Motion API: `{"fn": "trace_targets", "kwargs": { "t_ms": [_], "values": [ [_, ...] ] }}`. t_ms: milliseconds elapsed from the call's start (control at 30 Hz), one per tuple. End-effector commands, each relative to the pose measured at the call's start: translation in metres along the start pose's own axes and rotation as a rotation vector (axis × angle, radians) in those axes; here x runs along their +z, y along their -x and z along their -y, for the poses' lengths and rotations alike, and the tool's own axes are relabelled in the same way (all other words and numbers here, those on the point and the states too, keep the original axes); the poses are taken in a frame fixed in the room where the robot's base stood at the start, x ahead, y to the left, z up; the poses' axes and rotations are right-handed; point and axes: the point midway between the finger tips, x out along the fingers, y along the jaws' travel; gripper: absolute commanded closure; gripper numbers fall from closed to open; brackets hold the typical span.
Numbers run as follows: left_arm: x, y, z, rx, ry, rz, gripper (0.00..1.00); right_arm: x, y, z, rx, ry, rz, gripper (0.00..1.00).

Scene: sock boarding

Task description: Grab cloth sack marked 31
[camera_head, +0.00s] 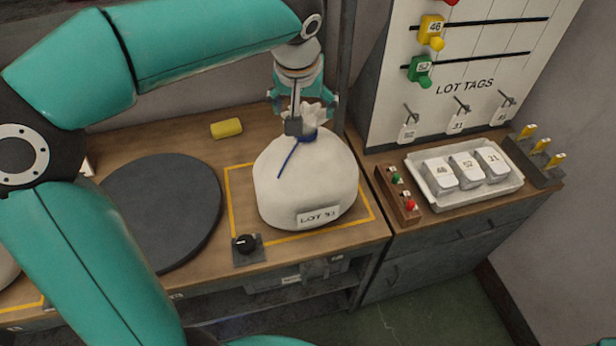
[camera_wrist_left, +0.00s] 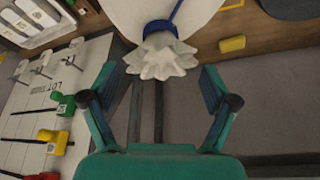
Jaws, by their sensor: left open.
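A white cloth sack (camera_head: 305,185) stands upright inside a yellow outline on the wooden bench. A blue tie closes its neck, and its front label (camera_head: 318,216) reads LOT with a small number that looks like 31. My left gripper (camera_head: 302,112) is above the sack, its open fingers on either side of the ruffled top (camera_head: 314,112). In the left wrist view, the ruffled top (camera_wrist_left: 162,58) lies between and just beyond the spread fingertips of my left gripper (camera_wrist_left: 160,85), with clear gaps at both sides. My right gripper is not in view.
A dark round disc (camera_head: 160,210) lies left of the sack. A black knob (camera_head: 244,243) is at the front, a yellow block (camera_head: 227,128) behind. Right are a button box (camera_head: 399,192), a white tray (camera_head: 447,207) with numbered pieces, and the LOT TAGS board (camera_head: 470,60).

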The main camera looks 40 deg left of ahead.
Motion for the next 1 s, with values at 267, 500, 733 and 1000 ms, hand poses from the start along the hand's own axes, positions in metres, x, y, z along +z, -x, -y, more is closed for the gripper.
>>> {"fn": "trace_targets", "kwargs": {
  "t_ms": [267,500,733,1000],
  "values": [
    [0.000,-0.031,-0.001,0.001,-0.001,-0.001,0.14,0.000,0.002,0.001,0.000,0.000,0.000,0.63],
    [0.000,-0.053,-0.001,-0.001,-0.003,0.003,0.14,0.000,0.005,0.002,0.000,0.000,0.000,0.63],
    [0.000,-0.083,-0.001,0.001,-0.002,0.001,0.14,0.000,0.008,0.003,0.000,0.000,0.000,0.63],
    [-0.001,-0.088,-0.002,0.003,-0.003,-0.002,0.14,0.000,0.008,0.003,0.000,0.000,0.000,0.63]
  ]
}}
